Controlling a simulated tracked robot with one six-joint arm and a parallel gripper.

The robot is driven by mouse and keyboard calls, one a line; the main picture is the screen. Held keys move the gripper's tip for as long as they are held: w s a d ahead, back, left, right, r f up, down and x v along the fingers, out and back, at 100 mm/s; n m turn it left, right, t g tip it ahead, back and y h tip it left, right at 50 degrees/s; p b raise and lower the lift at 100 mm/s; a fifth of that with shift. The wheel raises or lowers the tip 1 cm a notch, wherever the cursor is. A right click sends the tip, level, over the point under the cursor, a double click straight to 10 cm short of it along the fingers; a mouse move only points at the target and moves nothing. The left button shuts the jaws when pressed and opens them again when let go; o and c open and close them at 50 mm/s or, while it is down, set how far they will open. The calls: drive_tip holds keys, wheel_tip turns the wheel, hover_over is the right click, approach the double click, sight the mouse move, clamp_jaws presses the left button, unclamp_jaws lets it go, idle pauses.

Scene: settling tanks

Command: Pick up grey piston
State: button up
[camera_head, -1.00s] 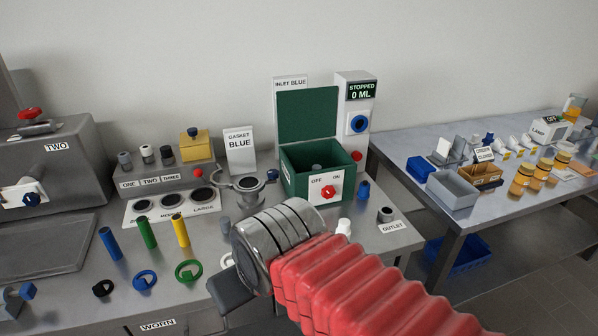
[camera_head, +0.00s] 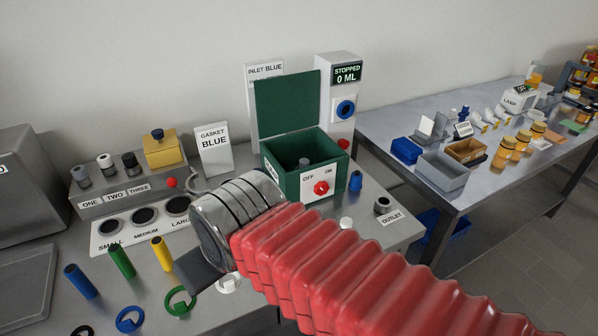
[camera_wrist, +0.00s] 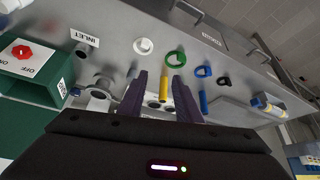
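No part is labelled as a piston. A small grey cylinder with a dark top (camera_head: 81,176) stands at the ONE position of the grey rack, beside a white-topped and a black one. Another grey cylinder (camera_head: 304,163) shows inside the open green box. I cannot tell which is the grey piston. In the wrist view my gripper (camera_wrist: 161,78) is open, its two dark purple fingers apart with nothing held. The yellow tube (camera_wrist: 163,89) appears beyond the finger gap. In the head view my red arm and metal wrist hide part of the bench and most of the gripper.
The SMALL, MEDIUM, LARGE plate (camera_head: 143,224) lies before the rack. The raised green lid (camera_head: 287,103) and white STOPPED column (camera_head: 339,130) rise behind. A second table stands right.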

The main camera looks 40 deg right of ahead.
drive_tip(key=o, duration=0.3)
drive_tip(key=shift+w+d, duration=0.1)
drive_tip(key=shift+w, duration=0.05)
drive_tip(key=shift+o, duration=0.6)
drive_tip(key=shift+w+d, duration=0.2)
drive_tip(key=shift+w, duration=0.1)
drive_tip(key=w+d+m+t, duration=0.1)
drive_tip(key=w+d+t, duration=0.1)
drive_tip(key=w+d, duration=1.35)
drive_tip(key=s+d+f+m+h, duration=0.1)
drive_tip(key=d, duration=0.8)
drive_tip(key=s+d+f+t+h, duration=0.1)
drive_tip(key=d, duration=0.7)
drive_tip(key=d+f+m+h, duration=0.1)
drive_tip(key=d+f, duration=0.1)
drive_tip(key=d, duration=0.7)
drive_tip(key=shift+s+d+m, duration=0.3)
drive_tip(key=shift+s, duration=0.1)
